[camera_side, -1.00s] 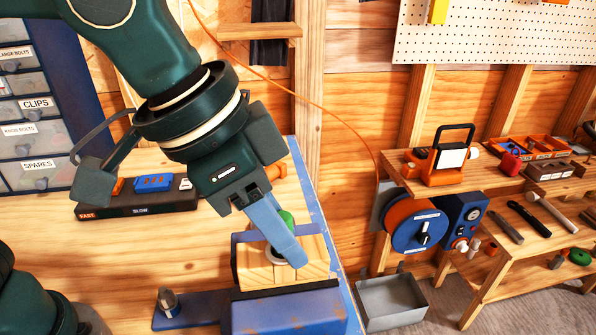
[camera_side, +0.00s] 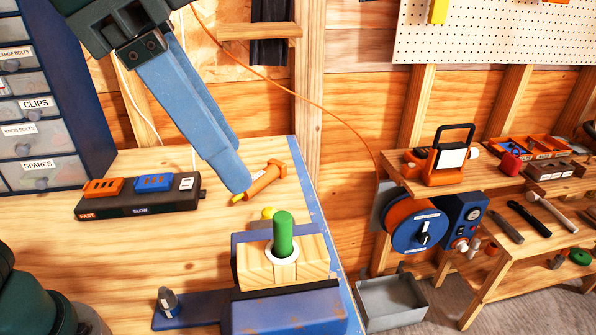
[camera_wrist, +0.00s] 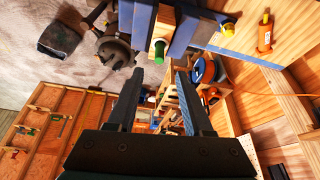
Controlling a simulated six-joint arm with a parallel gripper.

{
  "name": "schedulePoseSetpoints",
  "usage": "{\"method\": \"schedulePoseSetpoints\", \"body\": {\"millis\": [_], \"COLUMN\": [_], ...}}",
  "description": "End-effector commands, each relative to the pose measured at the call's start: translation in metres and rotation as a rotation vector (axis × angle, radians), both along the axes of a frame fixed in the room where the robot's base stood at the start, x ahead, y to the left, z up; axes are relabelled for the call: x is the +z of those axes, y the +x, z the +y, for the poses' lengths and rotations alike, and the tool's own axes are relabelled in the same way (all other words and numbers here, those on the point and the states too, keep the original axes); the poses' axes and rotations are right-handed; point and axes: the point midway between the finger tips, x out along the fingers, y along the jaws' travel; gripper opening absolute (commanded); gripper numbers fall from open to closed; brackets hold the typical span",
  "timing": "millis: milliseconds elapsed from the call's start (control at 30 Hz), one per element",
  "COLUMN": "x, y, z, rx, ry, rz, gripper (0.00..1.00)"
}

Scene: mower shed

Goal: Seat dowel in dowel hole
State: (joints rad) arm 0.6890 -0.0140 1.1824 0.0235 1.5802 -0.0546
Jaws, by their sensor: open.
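The green dowel (camera_side: 283,236) stands upright in the white-ringed dowel hole (camera_side: 282,258) of the wooden block (camera_side: 312,262). The block sits in the blue vise (camera_side: 285,312). My gripper (camera_side: 235,175) is up and to the left of the dowel, apart from it, with nothing between its blue fingers. In the wrist view the open gripper (camera_wrist: 155,82) shows two spread fingers, and the green dowel end (camera_wrist: 160,45) lies beyond them. How deep the dowel sits inside the block is hidden.
An orange screwdriver-like tool (camera_side: 262,180) lies behind the block, near my fingertips. A dark charger strip (camera_side: 138,200) with orange and blue parts lies at the left. A grey bin (camera_side: 392,300) stands below the bench edge. The bench middle is clear.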

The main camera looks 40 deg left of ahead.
Motion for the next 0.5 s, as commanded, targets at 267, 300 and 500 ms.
{"method": "schedulePoseSetpoints", "body": {"millis": [267, 300, 500], "x": [0.008, 0.006, -0.019], "y": [-0.002, -0.001, 0.006], "z": [0.008, 0.013, 0.056], "rx": [0.018, 0.034, 0.185], "ry": [-0.002, -0.002, -0.012], "rz": [-0.002, -0.003, -0.021], "gripper": [0.51, 0.51, 0.51]}}
